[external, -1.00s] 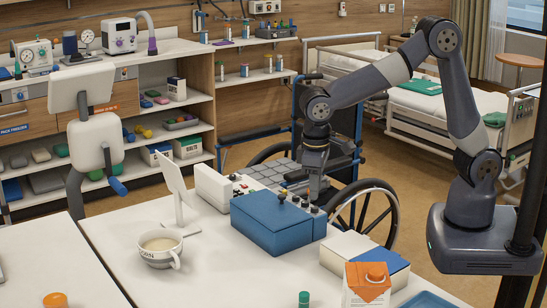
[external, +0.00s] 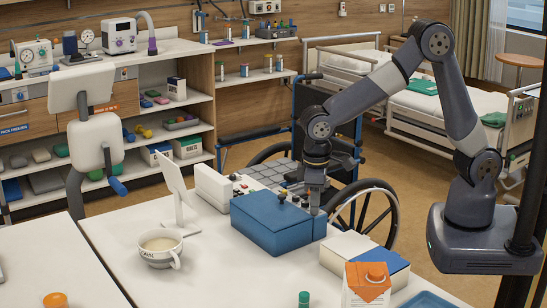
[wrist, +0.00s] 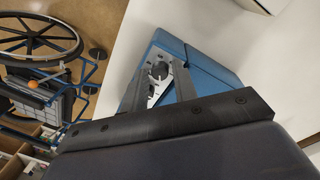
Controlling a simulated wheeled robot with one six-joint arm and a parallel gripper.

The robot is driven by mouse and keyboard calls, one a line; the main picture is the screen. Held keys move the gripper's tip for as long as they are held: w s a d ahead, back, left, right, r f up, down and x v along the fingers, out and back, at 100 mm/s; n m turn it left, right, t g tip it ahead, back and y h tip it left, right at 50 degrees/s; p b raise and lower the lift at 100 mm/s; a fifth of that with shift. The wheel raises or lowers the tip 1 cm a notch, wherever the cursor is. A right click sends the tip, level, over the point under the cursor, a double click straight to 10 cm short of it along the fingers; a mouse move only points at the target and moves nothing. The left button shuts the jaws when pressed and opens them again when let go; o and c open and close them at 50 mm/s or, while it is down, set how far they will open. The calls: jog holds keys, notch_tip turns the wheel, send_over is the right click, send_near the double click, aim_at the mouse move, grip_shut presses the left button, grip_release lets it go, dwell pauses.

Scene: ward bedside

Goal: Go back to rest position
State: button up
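My gripper (external: 315,205) points down at the right end of the blue box (external: 272,228), close to a small panel with dark knobs (external: 298,203). In the wrist view, the two dark fingers of my gripper (wrist: 160,72) stand apart, with a round dark knob (wrist: 158,70) on a pale plate visible between them. I cannot tell whether the fingers touch the knob. Nothing is seen held. The blue box (wrist: 203,62) also shows beyond the fingers.
A white mug (external: 160,248) stands on the white table (external: 215,275) at left. An orange and white carton (external: 366,285) and a blue-topped white box (external: 345,250) stand at the front right. The wheelchair (external: 365,210) is just behind the table.

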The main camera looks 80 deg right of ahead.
jog(key=n, duration=0.5)
jog(key=shift+s+n, duration=0.1)
jog(key=shift+n, duration=0.3)
jog(key=n, duration=0.5)
jog(key=shift+r+t+y, duration=0.1)
jog(key=shift+t+y, duration=0.2)
notch_tip(320, 180, up, 10)
jog(key=shift+s+a+r, duration=0.2)
jog(key=shift+s+r, duration=0.05)
jog(key=shift+s, duration=0.1)
jog(key=shift+o, duration=0.2)
